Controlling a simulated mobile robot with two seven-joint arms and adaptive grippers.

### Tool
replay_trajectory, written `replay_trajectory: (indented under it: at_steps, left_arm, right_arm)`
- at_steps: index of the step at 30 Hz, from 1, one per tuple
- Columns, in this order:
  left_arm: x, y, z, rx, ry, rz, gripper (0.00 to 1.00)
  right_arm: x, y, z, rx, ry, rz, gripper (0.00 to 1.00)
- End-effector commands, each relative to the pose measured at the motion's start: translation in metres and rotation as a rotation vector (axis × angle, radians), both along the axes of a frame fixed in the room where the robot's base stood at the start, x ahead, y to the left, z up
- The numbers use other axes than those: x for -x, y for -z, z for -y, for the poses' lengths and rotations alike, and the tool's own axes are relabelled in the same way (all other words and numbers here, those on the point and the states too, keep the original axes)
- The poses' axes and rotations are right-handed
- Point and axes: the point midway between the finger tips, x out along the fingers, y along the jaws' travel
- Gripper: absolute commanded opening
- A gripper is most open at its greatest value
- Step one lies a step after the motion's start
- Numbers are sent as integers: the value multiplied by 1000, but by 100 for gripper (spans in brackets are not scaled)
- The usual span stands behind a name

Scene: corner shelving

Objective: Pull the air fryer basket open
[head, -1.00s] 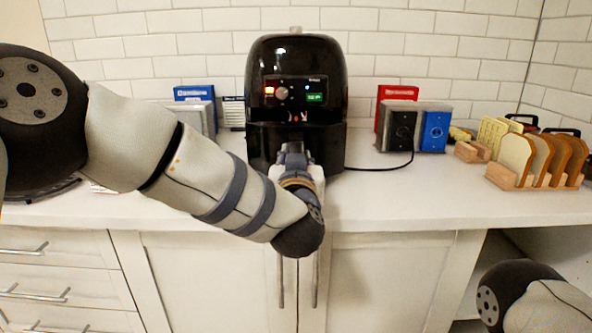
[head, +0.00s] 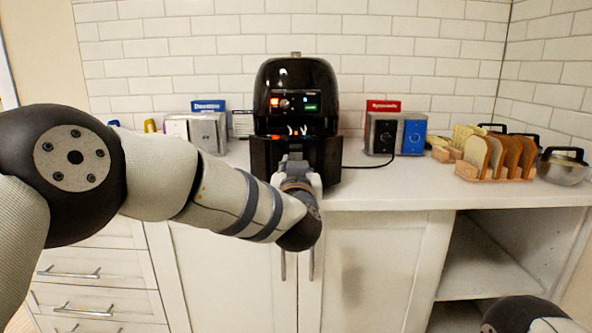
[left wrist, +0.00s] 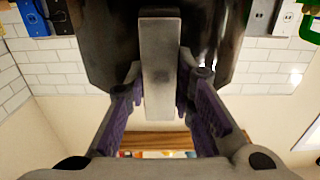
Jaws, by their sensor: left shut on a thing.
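The black air fryer (head: 296,82) stands on the white counter against the tiled wall, its panel lit. Its basket (head: 264,158) sticks out toward me from the body, and an orange-red glow shows in the gap above the basket front. My left gripper (head: 293,165) is at the basket front, hiding the handle in the head view. In the left wrist view, the grey handle (left wrist: 160,60) lies between the purple-padded fingers of my left gripper (left wrist: 161,98), which is shut on it. My right arm shows only at the lower right; its gripper is out of view.
Left of the fryer are a silver box (head: 203,131) and a blue package (head: 208,106). To the right are a black and blue box (head: 413,136), a bread rack (head: 495,158) and a metal pot (head: 563,168). Cabinets with bar handles (head: 282,264) are below the counter.

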Motion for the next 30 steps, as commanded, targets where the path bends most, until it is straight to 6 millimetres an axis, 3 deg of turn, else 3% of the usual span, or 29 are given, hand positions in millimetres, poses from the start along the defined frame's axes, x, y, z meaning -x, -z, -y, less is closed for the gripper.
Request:
replay_trajectory:
  at_steps: [8, 9, 12, 23, 30]
  left_arm:
    - [0, 0, 0, -1, 1, 0, 0]
    - [0, 0, 0, -1, 1, 0, 24]
    - [0, 0, 0, -1, 0, 0, 43]
    - [6, 0, 1, -1, 1, -1, 43]
    - [64, 0, 0, -5, 3, -1, 43]
  right_arm:
    - [0, 0, 0, 0, 0, 0, 40]
    - [0, 0, 0, 0, 0, 0, 40]
    - [0, 0, 0, 0, 0, 0, 40]
    - [0, 0, 0, 0, 0, 0, 40]
    - [0, 0, 0, 0, 0, 0, 40]
